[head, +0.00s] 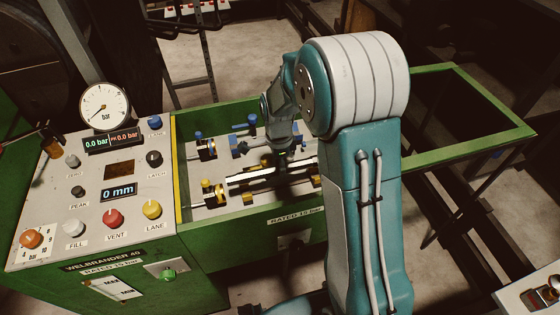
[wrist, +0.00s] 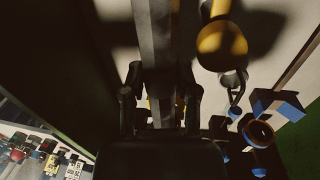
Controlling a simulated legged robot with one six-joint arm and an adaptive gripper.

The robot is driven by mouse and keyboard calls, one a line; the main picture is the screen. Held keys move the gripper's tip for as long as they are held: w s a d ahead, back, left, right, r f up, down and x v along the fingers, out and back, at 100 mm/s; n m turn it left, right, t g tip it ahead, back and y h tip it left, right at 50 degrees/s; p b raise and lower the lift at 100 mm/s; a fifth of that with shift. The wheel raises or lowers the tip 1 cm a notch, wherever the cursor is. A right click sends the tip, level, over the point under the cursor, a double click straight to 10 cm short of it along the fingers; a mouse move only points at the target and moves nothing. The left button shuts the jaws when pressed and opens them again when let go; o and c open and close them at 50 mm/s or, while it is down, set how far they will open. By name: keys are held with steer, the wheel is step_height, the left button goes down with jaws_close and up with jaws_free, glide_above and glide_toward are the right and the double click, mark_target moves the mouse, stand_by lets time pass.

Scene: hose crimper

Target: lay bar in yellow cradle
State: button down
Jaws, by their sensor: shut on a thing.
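A long grey metal bar (head: 243,177) lies level above the bed of the green machine, running left to right. My gripper (head: 285,166) is shut on it near the middle; my arm hides part of its right side. In the wrist view the bar (wrist: 153,40) runs up the picture between the two fingers of my gripper (wrist: 160,98). Small yellow supports, which look like the yellow cradle (head: 248,198), are on the bed just below and in front of the bar. I cannot tell whether the bar touches them.
A yellow-marked fitting (head: 212,194) stands at the bed's left end, with a blue-marked fitting (head: 203,149) behind it. Blue supports (head: 248,123) stand at the back. A control panel (head: 95,190) with a gauge is at the left. Green walls (head: 260,232) edge the bed.

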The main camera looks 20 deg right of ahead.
steer(key=shift+f, duration=2.1)
steer(key=shift+c, duration=1.4)
jaws_free()
step_height(320, 180, up, 12)
steer(key=w, duration=0.2)
steer(key=shift+f, duration=0.15)
